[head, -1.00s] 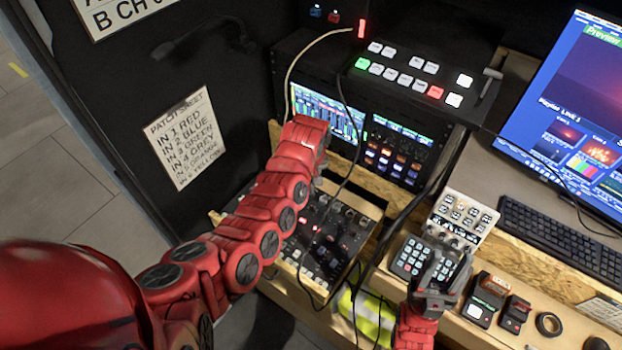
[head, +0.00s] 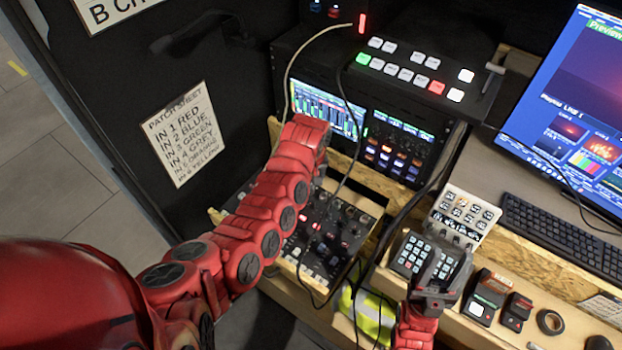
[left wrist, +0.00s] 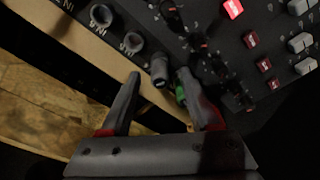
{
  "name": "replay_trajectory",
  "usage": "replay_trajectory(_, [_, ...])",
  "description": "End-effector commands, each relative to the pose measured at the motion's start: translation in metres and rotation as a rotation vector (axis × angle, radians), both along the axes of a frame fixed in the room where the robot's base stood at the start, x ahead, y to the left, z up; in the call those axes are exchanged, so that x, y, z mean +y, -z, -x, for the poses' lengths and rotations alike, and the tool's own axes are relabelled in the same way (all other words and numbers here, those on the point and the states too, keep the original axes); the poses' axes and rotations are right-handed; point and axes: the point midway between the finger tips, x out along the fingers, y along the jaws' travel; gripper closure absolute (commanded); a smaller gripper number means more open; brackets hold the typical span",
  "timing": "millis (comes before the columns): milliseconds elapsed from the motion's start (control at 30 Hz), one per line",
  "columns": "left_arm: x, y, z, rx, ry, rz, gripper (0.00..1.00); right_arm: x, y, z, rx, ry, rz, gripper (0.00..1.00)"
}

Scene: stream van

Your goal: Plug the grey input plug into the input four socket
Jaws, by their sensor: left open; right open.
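The mixer (head: 352,222) with knobs and buttons lies under my left arm in the head view. My left gripper (left wrist: 160,74) is open over its edge in the left wrist view; the arm hides it in the head view. A round dark grey socket or plug end (left wrist: 160,70) lies between the fingertips; I cannot tell which. Two round dark sockets (left wrist: 132,42) with "IN" marks sit up and left of it. A green plug (left wrist: 180,93) is close to the right finger. I cannot pick out the grey plug for certain. My right gripper (head: 440,262) is open near the keypad.
A patch sheet (head: 185,133) on the dark wall lists inputs by colour, with IN 4 grey. Thin cables hang over the rack screens (head: 330,108). A keypad (head: 412,254), a button box (head: 463,216) and a tape roll (head: 550,321) stand on the wooden desk.

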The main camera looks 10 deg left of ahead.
Motion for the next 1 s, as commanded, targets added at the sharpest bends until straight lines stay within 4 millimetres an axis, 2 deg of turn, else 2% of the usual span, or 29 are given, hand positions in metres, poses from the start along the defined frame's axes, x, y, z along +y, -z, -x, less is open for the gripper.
replay_trajectory(167, [0.000, -0.002, 0.000, 0.000, 0.001, 0.000, 0.38, 0.000, 0.001, 0.000, 0.000, 0.000, 0.000, 0.55])
replay_trajectory(367, [-0.002, -0.023, 0.002, -0.004, -0.001, 0.001, 0.38, 0.000, 0.008, 0.000, 0.000, 0.000, 0.000, 0.55])
replay_trajectory(667, [-0.005, -0.089, 0.008, -0.007, -0.001, 0.001, 0.38, 0.000, 0.019, 0.000, 0.000, 0.000, 0.000, 0.55])
replay_trajectory(700, [-0.004, -0.099, 0.010, 0.001, -0.002, 0.002, 0.38, 0.000, 0.010, 0.000, 0.000, 0.000, 0.000, 0.55])
replay_trajectory(800, [-0.005, -0.116, 0.012, 0.001, -0.002, 0.002, 0.38, 0.000, 0.001, 0.000, 0.000, 0.000, 0.000, 0.55])
replay_trajectory(1000, [-0.006, -0.147, 0.016, 0.000, -0.001, 0.000, 0.38, 0.000, -0.010, 0.000, 0.000, 0.000, 0.000, 0.55])
